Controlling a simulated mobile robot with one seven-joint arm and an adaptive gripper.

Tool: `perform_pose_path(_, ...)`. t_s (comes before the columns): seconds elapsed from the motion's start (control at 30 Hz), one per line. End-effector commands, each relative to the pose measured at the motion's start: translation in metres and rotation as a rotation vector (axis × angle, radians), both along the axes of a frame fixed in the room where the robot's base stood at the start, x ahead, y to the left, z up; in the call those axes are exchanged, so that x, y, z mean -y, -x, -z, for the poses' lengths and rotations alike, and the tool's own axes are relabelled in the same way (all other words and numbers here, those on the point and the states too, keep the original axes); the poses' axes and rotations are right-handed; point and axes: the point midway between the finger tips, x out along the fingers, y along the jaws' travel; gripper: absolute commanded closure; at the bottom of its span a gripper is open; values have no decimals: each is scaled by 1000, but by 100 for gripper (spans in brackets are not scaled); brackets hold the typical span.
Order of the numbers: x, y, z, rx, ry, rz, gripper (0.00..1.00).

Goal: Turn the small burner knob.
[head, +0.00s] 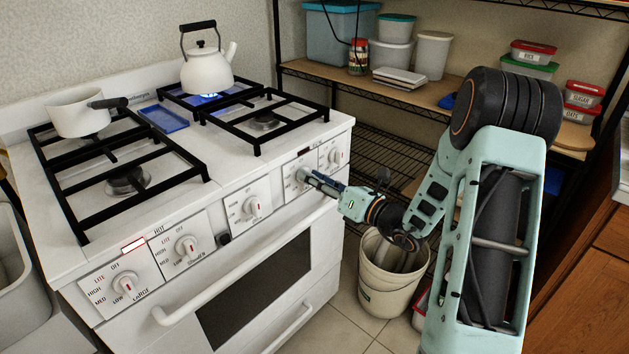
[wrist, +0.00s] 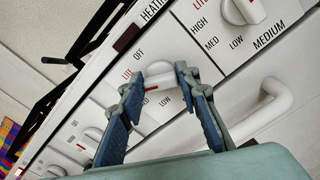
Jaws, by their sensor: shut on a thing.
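The stove's front panel carries a row of white knobs with red marks. My gripper (head: 306,175) reaches the panel from the right, at the second knob from the right end. In the wrist view my gripper (wrist: 158,82) has one blue finger on each side of that white knob (wrist: 158,70), and it is shut on it. The knob's red mark shows between the fingers, with OFF and LITE printed above and LOW beside it. Its burner-size label is hidden or unreadable. The neighbouring knob up and to the right (wrist: 243,10) is labelled MEDIUM.
The oven handle (head: 240,270) runs below the panel and shows close to my gripper in the wrist view (wrist: 265,112). A kettle (head: 207,72) and a saucepan (head: 80,112) stand on the stove (head: 75,255). A bucket (head: 385,290) stands on the floor below my arm.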

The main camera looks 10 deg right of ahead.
Motion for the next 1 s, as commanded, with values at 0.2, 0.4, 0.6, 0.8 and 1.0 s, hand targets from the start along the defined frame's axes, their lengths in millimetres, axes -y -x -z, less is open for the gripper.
perform_pose_path(0.2,0,1,1,61,86,2,94)
perform_pose_path(0.4,0,1,0,88,125,1,94)
perform_pose_path(0.6,0,1,0,95,135,1,94)
perform_pose_path(0.8,0,1,0,95,134,1,94)
perform_pose_path(1.0,0,1,0,95,133,0,53)
